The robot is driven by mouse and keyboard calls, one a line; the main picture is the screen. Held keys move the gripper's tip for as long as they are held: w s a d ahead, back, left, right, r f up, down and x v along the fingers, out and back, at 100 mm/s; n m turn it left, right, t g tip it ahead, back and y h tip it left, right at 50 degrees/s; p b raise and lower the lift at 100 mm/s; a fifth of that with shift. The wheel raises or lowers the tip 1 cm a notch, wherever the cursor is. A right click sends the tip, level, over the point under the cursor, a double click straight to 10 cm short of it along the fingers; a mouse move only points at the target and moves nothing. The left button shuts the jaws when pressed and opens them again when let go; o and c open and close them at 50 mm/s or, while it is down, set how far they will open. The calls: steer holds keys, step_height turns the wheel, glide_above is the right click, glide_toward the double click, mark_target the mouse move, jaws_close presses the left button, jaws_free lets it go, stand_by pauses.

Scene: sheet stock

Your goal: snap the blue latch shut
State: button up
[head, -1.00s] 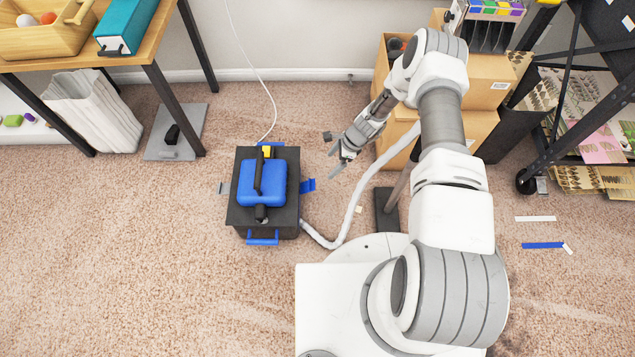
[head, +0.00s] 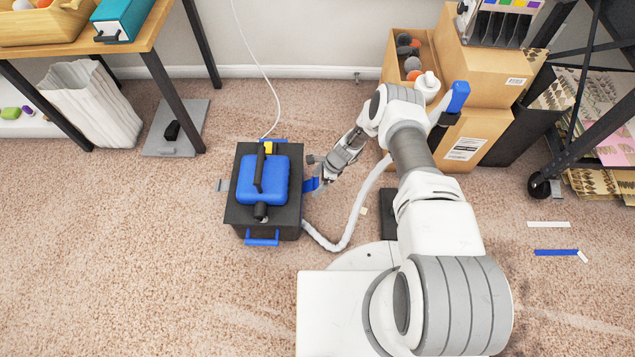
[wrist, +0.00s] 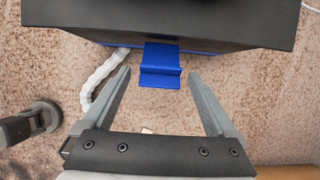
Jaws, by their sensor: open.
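The blue latch (head: 311,184) sticks out from the right side of a black box (head: 268,226); in the wrist view the latch (wrist: 160,66) shows as a stepped blue tab reaching out from the box edge. A blue case with a black handle (head: 262,178) covers the top of the box. My gripper (head: 319,178) is at the right of the box, close to the latch. In the wrist view my gripper (wrist: 160,80) is open, with one finger on each side of the latch's outer end and nothing gripped.
A white hose (head: 349,215) curves from the box past my arm; it also shows in the wrist view (wrist: 97,86). Cardboard boxes (head: 478,140) stand behind my arm. A grey tab (head: 220,185) is on the box's left side.

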mark_target(310, 185)
steer(key=c, duration=1.4)
steer(key=shift+o, duration=0.2)
steer(key=shift+a+r, duration=0.1)
steer(key=shift+w+a+r+h, duration=0.1)
steer(key=shift+a+r+h, duration=0.2)
steer(key=shift+h, duration=0.35)
steer(key=shift+a+r+h, duration=0.15)
steer(key=shift+a+h, duration=0.2)
steer(key=shift+h, duration=0.3)
steer(key=shift+a+r+h, duration=0.2)
steer(key=shift+a+h, duration=0.2)
steer(key=shift+h, duration=0.45)
steer(key=shift+a+r+h, duration=0.2)
steer(key=shift+a+h, duration=0.2)
steer(key=shift+h, duration=0.45)
steer(key=o, duration=1.4)
steer(key=shift+c, duration=0.2)
